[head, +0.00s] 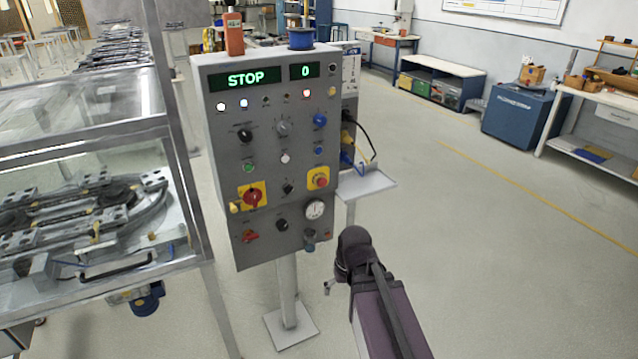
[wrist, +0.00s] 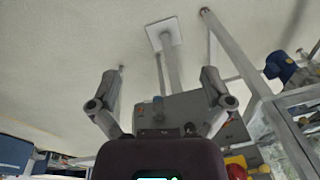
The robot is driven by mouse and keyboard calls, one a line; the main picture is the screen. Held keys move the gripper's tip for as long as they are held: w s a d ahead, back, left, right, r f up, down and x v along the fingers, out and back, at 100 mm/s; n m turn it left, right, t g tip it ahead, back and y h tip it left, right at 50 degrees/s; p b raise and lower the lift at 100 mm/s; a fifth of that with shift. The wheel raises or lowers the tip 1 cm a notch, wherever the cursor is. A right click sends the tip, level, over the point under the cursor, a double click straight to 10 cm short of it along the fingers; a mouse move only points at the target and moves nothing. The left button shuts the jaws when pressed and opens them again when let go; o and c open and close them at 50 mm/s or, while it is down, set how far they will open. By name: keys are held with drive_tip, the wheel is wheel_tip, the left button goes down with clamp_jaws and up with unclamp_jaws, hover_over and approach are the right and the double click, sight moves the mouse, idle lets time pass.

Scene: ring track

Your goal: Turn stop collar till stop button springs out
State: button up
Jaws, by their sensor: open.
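The stop button (head: 319,178) is a red mushroom head on a yellow plate, at the right of the grey control panel (head: 225,130). Its collar is too small to make out, and I cannot tell whether the button is in or out. My gripper (wrist: 160,76) is open and empty in the wrist view, its two fingers spread wide. In the head view my gripper (head: 329,287) is low and right of the panel, below the button and apart from it. The panel's lower part shows upside down between the fingers in the wrist view.
The panel's display (head: 245,78) reads STOP and 0. A small shelf (head: 366,185) juts out right. A glazed machine (head: 90,200) stands left. Floor at right is clear.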

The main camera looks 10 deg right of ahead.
drive_tip(key=w+a+n+t+y+b, duration=0.2)
drive_tip(key=w+a+t+y+b, duration=0.15)
drive_tip(key=w, duration=0.65)
drive_tip(key=m+t+b, duration=0.2)
drive_tip(key=t+b, duration=0.6)
drive_tip(key=t, duration=0.5)
approach(324, 183)
drive_tip(key=s, duration=0.1)
drive_tip(key=shift+s+d+y, duration=0.15)
drive_tip(key=shift+d+y, duration=0.3)
drive_tip(key=shift+f, duration=0.1)
drive_tip(key=x, duration=1.3)
drive_tip(key=shift+w+a+f, duration=0.1)
drive_tip(key=shift+w+a, duration=0.05)
drive_tip(key=shift+w, duration=0.25)
drive_tip(key=c, duration=1)
